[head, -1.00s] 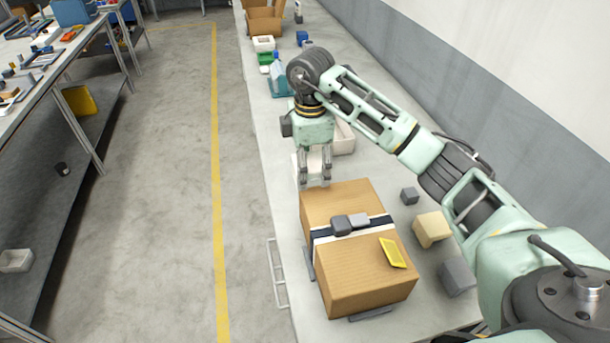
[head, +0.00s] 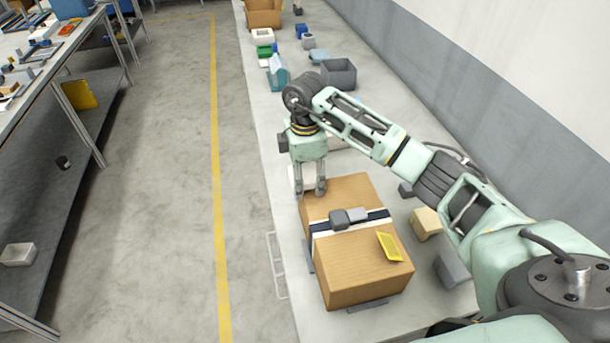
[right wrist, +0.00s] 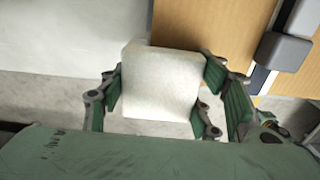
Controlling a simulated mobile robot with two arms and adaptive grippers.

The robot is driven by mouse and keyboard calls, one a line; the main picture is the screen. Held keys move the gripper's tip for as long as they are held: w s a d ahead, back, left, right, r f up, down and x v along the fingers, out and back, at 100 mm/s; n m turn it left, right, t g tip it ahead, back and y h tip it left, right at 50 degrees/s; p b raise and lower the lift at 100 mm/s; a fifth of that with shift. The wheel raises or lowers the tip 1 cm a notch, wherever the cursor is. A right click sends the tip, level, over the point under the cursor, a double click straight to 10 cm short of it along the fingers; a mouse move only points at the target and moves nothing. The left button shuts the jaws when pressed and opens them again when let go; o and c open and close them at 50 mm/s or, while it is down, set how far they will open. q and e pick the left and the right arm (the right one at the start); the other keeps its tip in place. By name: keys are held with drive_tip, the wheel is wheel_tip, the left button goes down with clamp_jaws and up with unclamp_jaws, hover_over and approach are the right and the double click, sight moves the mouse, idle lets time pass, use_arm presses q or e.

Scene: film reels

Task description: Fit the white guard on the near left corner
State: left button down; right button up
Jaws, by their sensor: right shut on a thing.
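The white guard (right wrist: 160,85) is a pale block-like piece between the fingers of my right gripper (right wrist: 165,108), which is shut on it. In the head view my right gripper (head: 311,190) points down at the far left corner of the cardboard box (head: 365,275), with the guard mostly hidden behind its fingers. In the right wrist view the guard overlaps the edge of the box (right wrist: 195,25); I cannot tell whether they touch. The box's near left corner is bare in the head view. My left gripper is out of view.
A tan block (head: 425,222) and grey blocks (head: 455,270) lie right of the box. Bins (head: 339,73) stand farther back.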

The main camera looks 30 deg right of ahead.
sight(305, 173)
drive_tip(key=shift+f, duration=0.2)
drive_tip(key=o, duration=1.1)
drive_tip(key=shift+r, duration=0.3)
wheel_tip(305, 173, up, 8)
drive_tip(key=shift+f+b, duration=0.1)
drive_tip(key=shift+b, duration=1.15)
wheel_tip(305, 173, up, 5)
drive_tip(key=shift+s+f, duration=0.1)
